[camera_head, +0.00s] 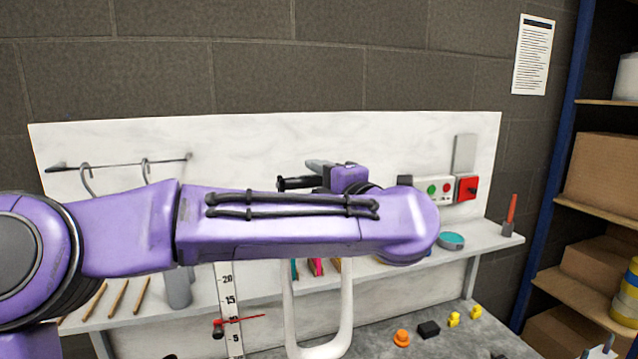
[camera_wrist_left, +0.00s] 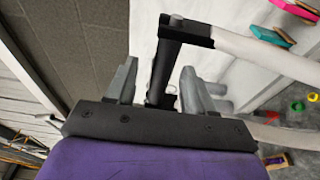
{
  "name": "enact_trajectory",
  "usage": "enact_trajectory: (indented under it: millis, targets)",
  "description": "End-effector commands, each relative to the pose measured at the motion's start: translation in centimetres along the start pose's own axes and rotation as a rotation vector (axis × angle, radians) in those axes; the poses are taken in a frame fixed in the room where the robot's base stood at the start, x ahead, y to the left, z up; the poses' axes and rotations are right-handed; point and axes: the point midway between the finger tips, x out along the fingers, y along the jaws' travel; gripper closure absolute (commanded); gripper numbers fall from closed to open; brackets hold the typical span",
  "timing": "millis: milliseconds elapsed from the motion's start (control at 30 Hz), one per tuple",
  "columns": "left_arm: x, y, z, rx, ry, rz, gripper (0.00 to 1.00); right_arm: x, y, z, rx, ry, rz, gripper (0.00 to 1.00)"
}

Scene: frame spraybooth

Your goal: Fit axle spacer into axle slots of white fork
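The white fork (camera_head: 347,312) stands as a U with its legs rising behind my left arm. In the left wrist view its white leg (camera_wrist_left: 270,56) comes in from the right and ends at a black piece. The black axle spacer (camera_wrist_left: 165,65) runs from that leg end down between my left fingers; its black end (camera_head: 296,184) also shows beside the gripper in the head view. My left gripper (camera_wrist_left: 157,75) is open around the spacer, with gaps showing on both sides. My left gripper (camera_head: 325,172) is partly hidden in the head view. The slots cannot be made out.
A shelf (camera_head: 490,240) behind carries a teal bowl (camera_head: 451,240) and a red-handled tool (camera_head: 511,212). A red and green button box (camera_head: 434,190) is on the white panel. Orange (camera_head: 401,338), black (camera_head: 429,329) and yellow (camera_head: 454,319) small parts lie on the grey surface below.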

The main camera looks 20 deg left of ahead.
Motion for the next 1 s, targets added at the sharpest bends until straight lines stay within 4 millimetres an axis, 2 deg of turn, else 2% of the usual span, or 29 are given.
enact_trajectory:
  millis: [267, 367, 600, 700, 833, 1000]
  targets:
    - [-0.3, 0.0, 0.0, 0.000, 0.000, 0.000, 0.48, 0.1, 0.0, 0.1, 0.000, 0.000, 0.000, 0.45]
    - [-1.7, -0.2, 0.1, -0.001, -0.002, 0.004, 0.48, 0.7, -0.1, 0.3, 0.000, 0.000, 0.000, 0.45]
    - [-7.4, -0.2, 0.1, -0.002, -0.002, 0.005, 0.48, 2.1, -0.2, 0.9, 0.000, 0.000, 0.000, 0.45]
    - [-9.2, -0.1, 0.0, -0.001, -0.001, 0.004, 0.48, 2.4, -0.2, 1.0, 0.000, 0.000, 0.000, 0.45]
    - [-10.4, -0.1, 0.0, 0.000, 0.000, 0.002, 0.48, 2.6, -0.2, 1.1, 0.000, 0.000, 0.000, 0.45]
    - [-10.6, 0.0, 0.0, 0.000, 0.000, 0.000, 0.48, 2.5, -0.2, 1.0, 0.000, 0.000, 0.000, 0.45]
